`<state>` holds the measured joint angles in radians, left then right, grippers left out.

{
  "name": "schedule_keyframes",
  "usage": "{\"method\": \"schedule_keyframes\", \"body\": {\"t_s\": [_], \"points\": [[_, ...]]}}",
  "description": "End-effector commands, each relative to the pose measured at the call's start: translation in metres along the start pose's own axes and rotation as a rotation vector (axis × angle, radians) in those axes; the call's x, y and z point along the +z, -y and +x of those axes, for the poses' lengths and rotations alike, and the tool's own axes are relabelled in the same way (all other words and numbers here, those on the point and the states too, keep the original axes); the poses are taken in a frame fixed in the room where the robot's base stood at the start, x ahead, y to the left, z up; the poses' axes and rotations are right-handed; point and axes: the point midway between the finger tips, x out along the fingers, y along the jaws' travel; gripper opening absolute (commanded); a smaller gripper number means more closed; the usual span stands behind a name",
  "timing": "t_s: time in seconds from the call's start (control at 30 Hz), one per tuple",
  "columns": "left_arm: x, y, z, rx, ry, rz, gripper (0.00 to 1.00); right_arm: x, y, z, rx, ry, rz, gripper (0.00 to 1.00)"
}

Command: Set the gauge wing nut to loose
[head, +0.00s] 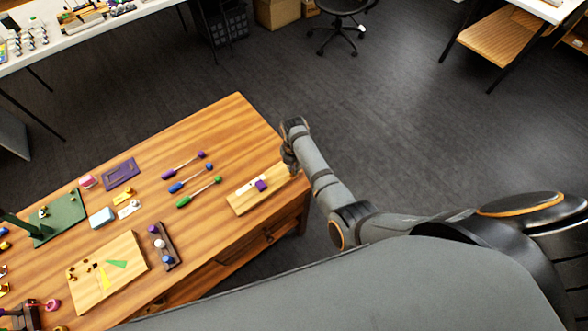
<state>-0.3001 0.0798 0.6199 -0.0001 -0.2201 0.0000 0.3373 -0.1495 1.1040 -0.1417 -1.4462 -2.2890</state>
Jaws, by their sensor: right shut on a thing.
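A pale wooden board with a purple block (261,185) on it, which looks like the gauge (241,202), lies near the right end of the wooden table. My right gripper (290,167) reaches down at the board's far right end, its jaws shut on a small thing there. That thing appears to be the gauge wing nut, but the fingers hide it, so its setting cannot be read. My left gripper is out of view.
The wooden table (222,125) also carries purple, blue and green handled tools (189,185), a purple tray (121,172), a small rack with balls (167,250), a pale board with coloured pieces (91,284) and a green stand (62,216). Bare tabletop lies behind the gauge.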

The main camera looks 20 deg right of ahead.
Motion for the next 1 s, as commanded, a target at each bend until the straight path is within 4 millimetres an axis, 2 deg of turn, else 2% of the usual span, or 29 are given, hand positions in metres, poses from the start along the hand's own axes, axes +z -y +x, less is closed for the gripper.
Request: {"method": "schedule_keyframes", "body": {"t_s": [0.23,1.0], "points": [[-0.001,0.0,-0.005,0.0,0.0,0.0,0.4,0.0,0.0,-0.002,0.0,0.0,-0.042,0.0],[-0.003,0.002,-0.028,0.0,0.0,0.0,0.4,0.0,0.0,-0.001,0.0,0.0,-0.433,0.0]]}}
